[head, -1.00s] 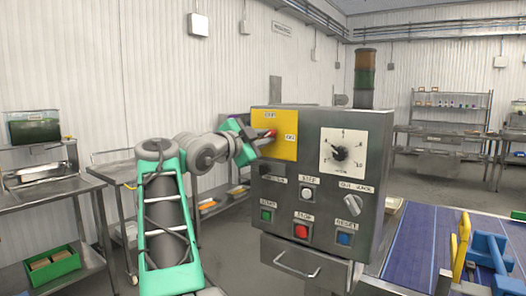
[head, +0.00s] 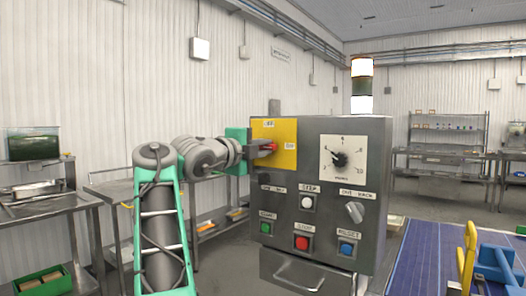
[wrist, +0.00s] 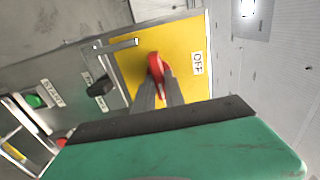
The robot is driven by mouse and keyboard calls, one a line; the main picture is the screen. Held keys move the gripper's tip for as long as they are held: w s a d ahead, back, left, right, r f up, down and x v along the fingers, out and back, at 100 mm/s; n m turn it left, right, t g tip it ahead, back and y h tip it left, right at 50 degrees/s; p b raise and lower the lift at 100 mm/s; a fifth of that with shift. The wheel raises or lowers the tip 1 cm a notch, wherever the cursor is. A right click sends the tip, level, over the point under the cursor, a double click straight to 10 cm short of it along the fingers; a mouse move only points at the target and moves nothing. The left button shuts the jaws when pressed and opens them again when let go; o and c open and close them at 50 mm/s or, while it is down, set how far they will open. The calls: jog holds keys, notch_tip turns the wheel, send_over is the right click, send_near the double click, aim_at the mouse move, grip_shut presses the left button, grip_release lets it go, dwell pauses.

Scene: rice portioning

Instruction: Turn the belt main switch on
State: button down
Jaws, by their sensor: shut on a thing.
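The main switch is a red handle (head: 273,147) on a yellow plate (head: 287,162) at the upper left of the grey control box. My gripper (head: 262,147) reaches it from the left, its green hand upright. In the wrist view, my fingers (wrist: 157,94) are closed around the red handle (wrist: 157,66), hiding its lower part. The yellow plate (wrist: 190,38) carries an OFF label (wrist: 197,63) to the right of the handle. In the head view the plate's two labels are too small to read surely.
The control box (head: 325,215) also has a dial (head: 342,160), a selector knob (head: 355,211) and green, white, red and blue buttons. A signal tower (head: 361,85) on top glows white in places. A blue belt (head: 425,255) lies right; metal tables stand left.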

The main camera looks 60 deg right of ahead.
dwell(0.4)
jog(key=c, duration=1.4)
grip_release()
jog(key=shift+a, duration=0.1)
jog(key=w+a+b, duration=0.1)
jog(key=a, duration=0.6)
jog(key=shift+a, duration=0.3)
jog(key=shift+w, duration=0.1)
